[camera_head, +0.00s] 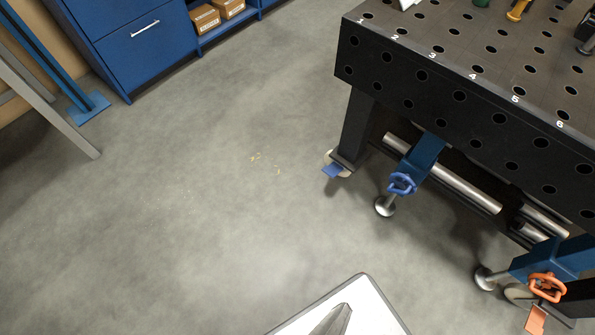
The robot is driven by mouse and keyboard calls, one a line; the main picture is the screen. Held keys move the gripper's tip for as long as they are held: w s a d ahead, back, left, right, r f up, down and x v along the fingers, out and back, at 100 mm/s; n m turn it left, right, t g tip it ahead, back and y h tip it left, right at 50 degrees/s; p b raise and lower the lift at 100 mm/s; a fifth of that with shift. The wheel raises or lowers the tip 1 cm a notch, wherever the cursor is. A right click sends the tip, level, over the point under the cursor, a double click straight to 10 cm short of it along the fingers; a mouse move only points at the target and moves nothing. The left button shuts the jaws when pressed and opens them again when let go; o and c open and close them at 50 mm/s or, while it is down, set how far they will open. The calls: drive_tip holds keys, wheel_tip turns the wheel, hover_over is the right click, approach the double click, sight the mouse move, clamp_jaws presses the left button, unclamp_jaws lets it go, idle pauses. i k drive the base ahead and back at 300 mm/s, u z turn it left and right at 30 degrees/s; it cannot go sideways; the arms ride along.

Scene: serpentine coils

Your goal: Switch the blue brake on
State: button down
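The blue brake looks to be the small flat blue pedal (332,170) on the caster (341,160) under the near left leg (356,125) of the black perforated table (460,97). The pedal sticks out from the wheel toward the lower left, low over the floor. I cannot tell from its tilt whether it is on or off. To its right, a blue looped knob (402,184) sits on a blue bracket above a round silver foot (385,206). My gripper is not in view.
An orange looped knob (547,287) and an orange pedal (535,320) stand at the lower right. Silver cylinders (455,183) lie under the table. Blue cabinets (135,45) and a blue floor stand (85,105) are at the left. The grey floor (200,200) between is clear.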

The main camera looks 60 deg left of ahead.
sight(332, 170)
drive_tip(key=u, duration=1.9)
